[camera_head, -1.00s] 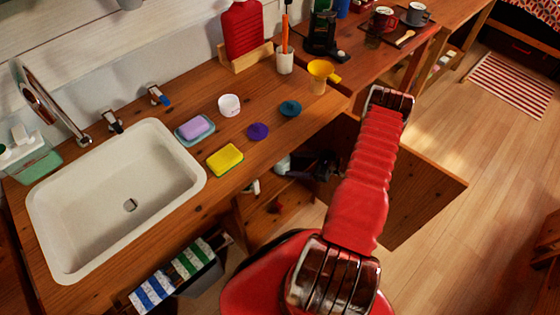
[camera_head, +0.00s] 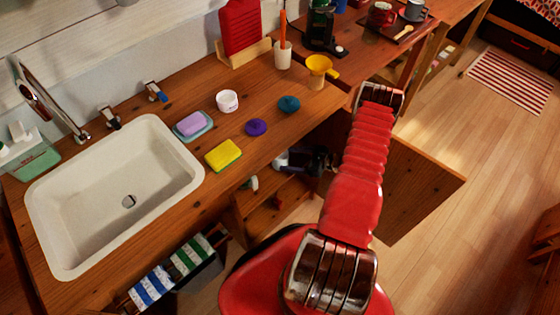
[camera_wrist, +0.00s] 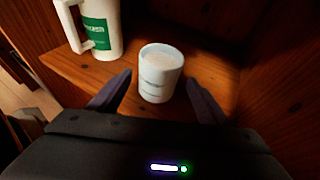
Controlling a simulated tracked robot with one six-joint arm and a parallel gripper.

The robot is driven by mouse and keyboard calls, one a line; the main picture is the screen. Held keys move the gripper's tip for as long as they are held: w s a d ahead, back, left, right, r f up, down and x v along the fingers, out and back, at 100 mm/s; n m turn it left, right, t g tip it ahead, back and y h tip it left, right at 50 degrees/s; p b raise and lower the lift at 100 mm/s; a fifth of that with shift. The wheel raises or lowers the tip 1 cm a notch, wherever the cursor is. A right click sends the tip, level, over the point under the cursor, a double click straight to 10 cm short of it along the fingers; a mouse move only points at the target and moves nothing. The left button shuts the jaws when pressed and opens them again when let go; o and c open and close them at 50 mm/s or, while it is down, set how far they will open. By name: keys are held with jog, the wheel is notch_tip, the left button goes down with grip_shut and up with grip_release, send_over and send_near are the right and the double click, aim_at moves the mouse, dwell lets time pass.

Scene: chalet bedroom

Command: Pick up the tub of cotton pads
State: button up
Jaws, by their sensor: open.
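The tub of cotton pads (camera_wrist: 160,73) is a white, round, upright container on a wooden shelf (camera_wrist: 205,65) in the wrist view. My gripper (camera_wrist: 158,82) is open, with one dark finger on each side of the tub's lower part. Small gaps seem to show between the fingers and the tub, and I cannot tell whether either touches. In the head view my gripper (camera_head: 306,160) is a dark shape inside the open cupboard under the counter, and the tub is not clearly seen there.
A white jug with a green label (camera_wrist: 97,28) stands left of the tub. Wooden cupboard walls (camera_wrist: 280,75) close in on the right and behind. The open cupboard door (camera_head: 415,185) is beside my arm. The counter above holds a sink (camera_head: 110,200), sponge (camera_head: 223,155) and cup (camera_head: 227,101).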

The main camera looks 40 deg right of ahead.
aim_at(281, 158)
jog(key=x, duration=0.5)
jog(key=shift+s, duration=0.1)
jog(key=shift+c, duration=0.3)
jog(key=c, duration=1.2)
